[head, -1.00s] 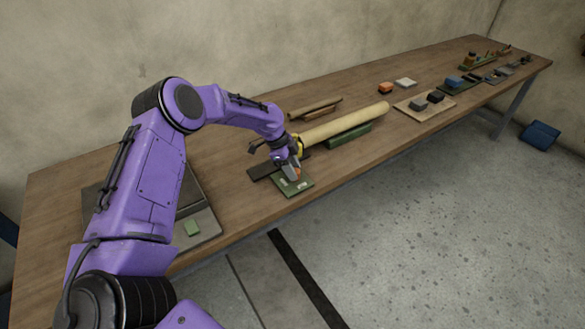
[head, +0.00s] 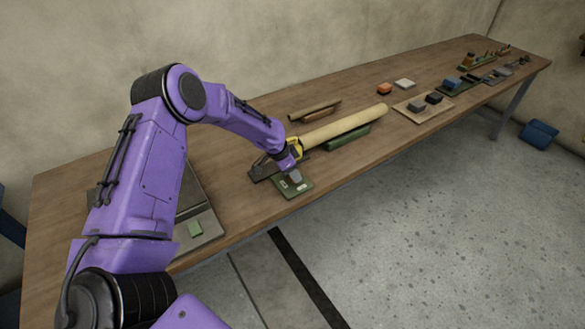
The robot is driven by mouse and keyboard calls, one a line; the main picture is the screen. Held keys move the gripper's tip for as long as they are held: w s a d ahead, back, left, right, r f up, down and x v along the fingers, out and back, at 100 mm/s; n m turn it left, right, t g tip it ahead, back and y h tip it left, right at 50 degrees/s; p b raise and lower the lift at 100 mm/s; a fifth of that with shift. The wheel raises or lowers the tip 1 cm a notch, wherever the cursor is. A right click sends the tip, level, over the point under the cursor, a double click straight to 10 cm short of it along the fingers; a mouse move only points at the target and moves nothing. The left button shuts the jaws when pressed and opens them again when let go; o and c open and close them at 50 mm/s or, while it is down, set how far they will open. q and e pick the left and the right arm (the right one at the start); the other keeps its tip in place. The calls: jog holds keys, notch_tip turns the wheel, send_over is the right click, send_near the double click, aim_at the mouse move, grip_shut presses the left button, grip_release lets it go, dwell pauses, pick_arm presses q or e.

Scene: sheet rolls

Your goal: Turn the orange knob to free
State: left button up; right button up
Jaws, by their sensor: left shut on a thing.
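The green plate (head: 303,189) with small pale labels lies near the front edge of the table. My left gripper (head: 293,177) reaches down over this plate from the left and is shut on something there. The orange knob is hidden behind the gripper, so its turn position cannot be seen. My right gripper is not in view.
A long cream roll (head: 345,124) lies behind the plate, with a green block (head: 348,138) along its front. A dark grey tray with a green button (head: 195,229) is at the left. Boards with small blocks (head: 433,98) stand farther right on the wooden table (head: 250,215).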

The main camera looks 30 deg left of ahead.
pick_arm(q)
jog(key=n+y+p, duration=0.1)
jog(key=n, duration=0.2)
jog(key=n+y+p, duration=0.1)
jog(key=n+p, duration=0.1)
jog(key=n, duration=0.1)
jog(key=shift+d+r+t+y, duration=0.2)
jog(key=shift+t+y, duration=0.1)
jog(key=shift+t, duration=0.1)
jog(key=shift+f+n+y+p, duration=0.1)
jog(key=shift+n+y+p, duration=0.75)
jog(key=shift+n, duration=1.65)
jog(key=o, duration=1)
jog(key=shift+f+g, duration=0.1)
jog(key=shift+g, duration=0.2)
jog(key=shift+o, duration=0.2)
jog(key=b+v, duration=0.1)
jog(key=v, duration=0.9)
jog(key=shift+r+b, duration=0.25)
jog(key=shift+b, duration=0.1)
jog(key=shift+s+d, duration=0.1)
jog(key=shift+s, duration=0.1)
